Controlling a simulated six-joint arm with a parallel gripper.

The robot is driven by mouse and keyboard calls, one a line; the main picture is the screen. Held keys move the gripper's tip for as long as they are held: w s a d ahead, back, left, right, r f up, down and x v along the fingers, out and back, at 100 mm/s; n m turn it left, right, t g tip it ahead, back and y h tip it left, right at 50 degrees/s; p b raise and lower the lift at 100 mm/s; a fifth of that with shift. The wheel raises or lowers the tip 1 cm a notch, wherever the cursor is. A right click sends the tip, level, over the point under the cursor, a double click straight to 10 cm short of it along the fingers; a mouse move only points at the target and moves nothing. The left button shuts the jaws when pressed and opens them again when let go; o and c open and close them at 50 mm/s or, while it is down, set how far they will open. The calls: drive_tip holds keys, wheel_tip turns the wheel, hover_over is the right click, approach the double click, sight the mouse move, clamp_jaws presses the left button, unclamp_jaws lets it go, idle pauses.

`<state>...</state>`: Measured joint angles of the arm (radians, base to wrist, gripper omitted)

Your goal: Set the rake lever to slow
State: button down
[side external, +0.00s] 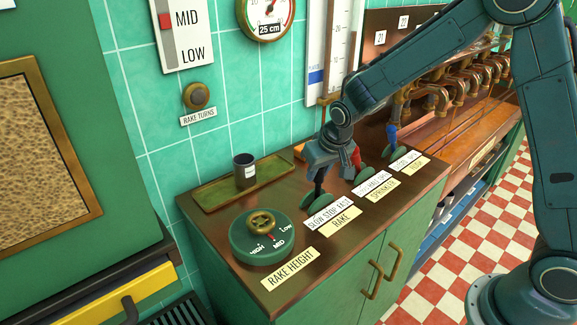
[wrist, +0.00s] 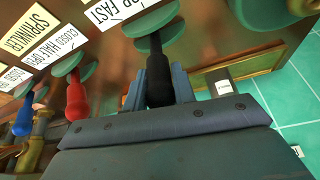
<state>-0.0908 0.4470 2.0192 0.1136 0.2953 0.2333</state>
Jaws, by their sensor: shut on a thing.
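The rake lever has a black handle (wrist: 158,78) on a green base (side external: 314,201) on the counter. Its plates read SLOW STOP FAST (side external: 328,215) and RAKE (side external: 343,221). My gripper (side external: 320,170) is shut on the black handle from above and hides its upper part in the side view. In the wrist view, my gripper's fingers (wrist: 161,85) stand on both sides of the handle. The lever looks near upright, but I cannot tell its exact setting against the plate.
The red sprinkler lever (side external: 356,158) stands close to the right of my gripper, with a blue lever (side external: 391,136) beyond. The green rake height dial (side external: 262,250) is at front left. A dark cup (side external: 244,170) stands on a tray (side external: 213,200) behind. A rake turns lamp (side external: 197,96) is on the wall.

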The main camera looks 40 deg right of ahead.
drive_tip(key=shift+a, duration=0.15)
drive_tip(key=shift+a+f+n+h, duration=0.15)
drive_tip(key=shift+a+f+h, duration=0.05)
drive_tip(key=shift+a+h, duration=0.6)
drive_tip(key=shift+a+f+n+h, duration=0.2)
drive_tip(key=shift+a+h, duration=0.45)
drive_tip(key=shift+h, duration=0.3)
drive_tip(key=shift+a+f+n+h, duration=0.15)
drive_tip(key=shift+a+f+h, duration=0.05)
drive_tip(key=shift+a+h, duration=0.6)
drive_tip(key=c, duration=1.1)
unclamp_jaws()
drive_tip(key=shift+c, duration=0.2)
drive_tip(key=shift+r, duration=0.1)
drive_tip(key=v, duration=1.3)
drive_tip(key=shift+s+a+r, duration=0.2)
drive_tip(key=shift+s, duration=0.05)
